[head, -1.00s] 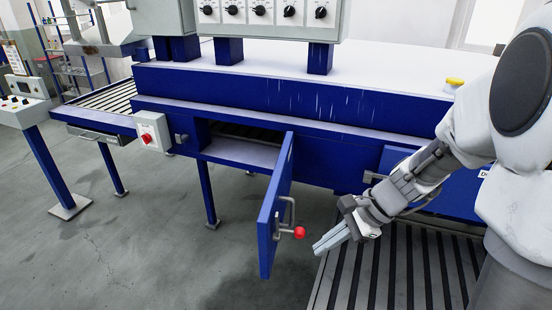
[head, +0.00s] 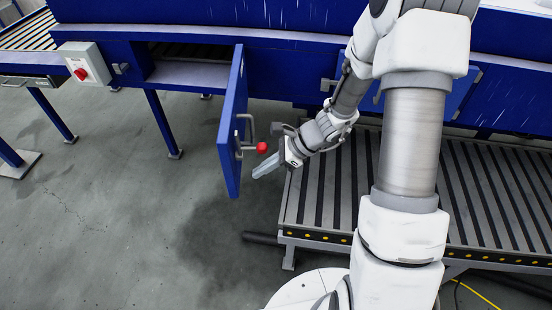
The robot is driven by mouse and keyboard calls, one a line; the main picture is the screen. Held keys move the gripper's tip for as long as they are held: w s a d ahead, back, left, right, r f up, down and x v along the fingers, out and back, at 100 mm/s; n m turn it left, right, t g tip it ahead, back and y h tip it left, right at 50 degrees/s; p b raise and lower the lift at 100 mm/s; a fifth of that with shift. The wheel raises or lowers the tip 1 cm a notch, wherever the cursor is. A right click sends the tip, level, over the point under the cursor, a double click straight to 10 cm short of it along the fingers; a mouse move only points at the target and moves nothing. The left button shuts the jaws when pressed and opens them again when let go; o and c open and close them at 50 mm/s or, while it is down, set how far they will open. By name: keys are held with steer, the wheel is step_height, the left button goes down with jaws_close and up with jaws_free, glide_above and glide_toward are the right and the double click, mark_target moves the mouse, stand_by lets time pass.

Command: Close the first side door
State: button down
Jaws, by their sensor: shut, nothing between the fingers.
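The side door (head: 230,130) is a blue panel that stands open, swung out toward me from the right edge of a dark opening (head: 195,72) in the blue machine. My gripper (head: 258,172) is shut and empty. It is just right of the door, by the red knob, its fingers pointing left toward the panel. I cannot tell whether the fingertips touch the door.
A slatted conveyor (head: 320,200) lies to the right, under my arm. A grey box with a red switch (head: 83,68) is on the machine left of the opening. Blue legs (head: 162,122) stand below the machine. The floor (head: 110,220) left of the door is clear.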

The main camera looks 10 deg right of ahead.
mark_target(235, 177)
steer(key=shift+w+a+p, duration=0.2)
steer(key=shift+a+p, duration=0.05)
steer(key=shift+a, duration=0.8)
steer(key=shift+w+a+p, duration=0.2)
steer(key=shift+a, duration=0.8)
